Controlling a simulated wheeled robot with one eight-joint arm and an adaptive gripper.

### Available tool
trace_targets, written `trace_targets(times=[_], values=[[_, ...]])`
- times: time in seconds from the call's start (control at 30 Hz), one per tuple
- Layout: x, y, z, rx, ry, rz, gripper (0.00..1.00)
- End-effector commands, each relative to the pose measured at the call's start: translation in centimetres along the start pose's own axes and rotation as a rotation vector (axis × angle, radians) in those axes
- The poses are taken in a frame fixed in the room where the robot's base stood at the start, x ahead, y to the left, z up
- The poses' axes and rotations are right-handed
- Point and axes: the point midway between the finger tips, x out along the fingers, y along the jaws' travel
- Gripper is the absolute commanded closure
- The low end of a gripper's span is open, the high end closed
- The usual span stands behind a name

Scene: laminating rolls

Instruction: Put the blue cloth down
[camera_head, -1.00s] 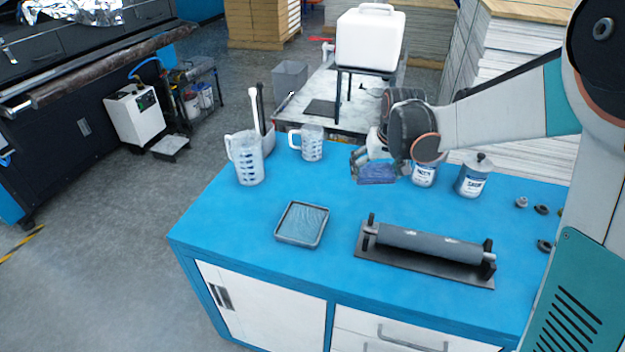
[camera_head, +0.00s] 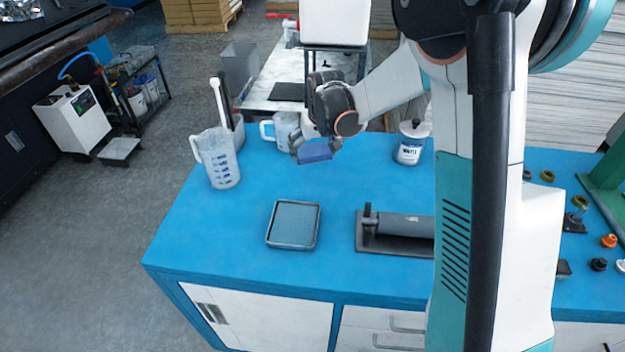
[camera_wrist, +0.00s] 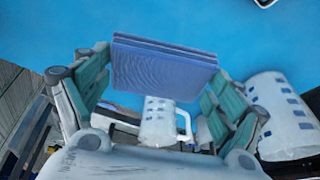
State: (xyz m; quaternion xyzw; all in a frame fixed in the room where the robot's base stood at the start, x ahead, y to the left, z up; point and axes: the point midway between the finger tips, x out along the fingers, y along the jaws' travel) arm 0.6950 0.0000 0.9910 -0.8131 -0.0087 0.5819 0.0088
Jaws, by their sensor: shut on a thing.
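The blue cloth (camera_head: 316,151) is a folded pad held in my gripper (camera_head: 313,147), above the back part of the blue bench top (camera_head: 210,250). In the wrist view the cloth (camera_wrist: 162,68) sits between the two finger pads of my gripper (camera_wrist: 155,85), its folded layers showing at the edge. The gripper is shut on it. The cloth is apart from the bench, with blue surface visible beyond it. A shallow square tray (camera_head: 293,224) with a grey-blue inside lies on the bench in front of the gripper.
A grey roller on a stand (camera_head: 400,226) lies right of the tray, partly hidden by my arm. A measuring jug (camera_head: 219,160) stands at the left, another jug (camera_head: 284,130) behind the gripper. A labelled can (camera_head: 410,145) stands to the right. The bench's front left is clear.

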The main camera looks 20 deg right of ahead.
Motion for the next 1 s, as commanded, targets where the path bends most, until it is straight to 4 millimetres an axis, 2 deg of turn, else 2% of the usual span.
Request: trace_targets(times=[0.03,0.1,0.23,0.47,0.77,1.0], values=[[1.6,0.0,0.5,0.000,0.000,0.000,0.48],[3.1,0.1,1.0,0.000,0.000,0.000,0.48],[5.1,0.1,1.7,0.000,0.000,0.000,0.48],[6.4,0.2,2.2,0.000,0.000,0.000,0.48],[10.0,0.2,3.4,0.000,0.000,0.000,0.48],[10.1,0.3,3.4,0.000,0.000,0.000,0.48]])
